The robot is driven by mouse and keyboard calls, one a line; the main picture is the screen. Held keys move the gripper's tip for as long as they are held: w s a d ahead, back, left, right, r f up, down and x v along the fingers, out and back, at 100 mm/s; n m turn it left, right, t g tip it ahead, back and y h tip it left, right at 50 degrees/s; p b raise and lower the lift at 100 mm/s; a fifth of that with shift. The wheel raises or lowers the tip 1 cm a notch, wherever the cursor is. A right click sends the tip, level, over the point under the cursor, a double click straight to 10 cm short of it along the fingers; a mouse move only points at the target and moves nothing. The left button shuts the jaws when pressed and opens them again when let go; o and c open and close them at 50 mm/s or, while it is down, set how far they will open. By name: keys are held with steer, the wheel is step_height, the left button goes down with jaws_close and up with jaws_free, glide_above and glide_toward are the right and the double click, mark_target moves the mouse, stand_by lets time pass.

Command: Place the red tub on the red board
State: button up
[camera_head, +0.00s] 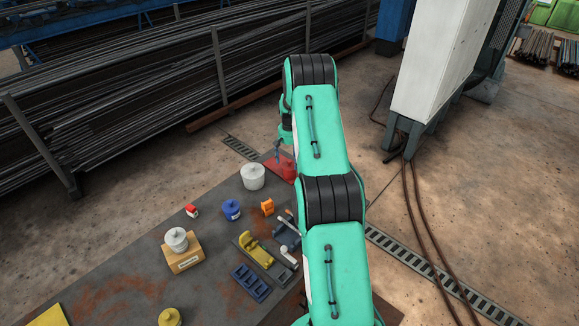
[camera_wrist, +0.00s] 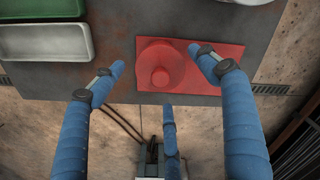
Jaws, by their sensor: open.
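The red tub (camera_wrist: 150,57), round with a knob on its lid, shows over the left part of the flat red board (camera_wrist: 222,83) in the wrist view. It appears upright and resting on the board, within its outline. In the head view the tub (camera_head: 289,173) stands at the right of the board (camera_head: 272,163), partly hidden by my arm. My gripper (camera_wrist: 157,66) is open, its blue fingers spread around the tub with visible gaps. In the head view only a little of my gripper (camera_head: 278,151) shows, beside my arm.
A green tray (camera_wrist: 40,10) and a pale tray (camera_wrist: 45,42) show in the wrist view.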

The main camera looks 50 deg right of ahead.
steer(key=shift+r, duration=2.4)
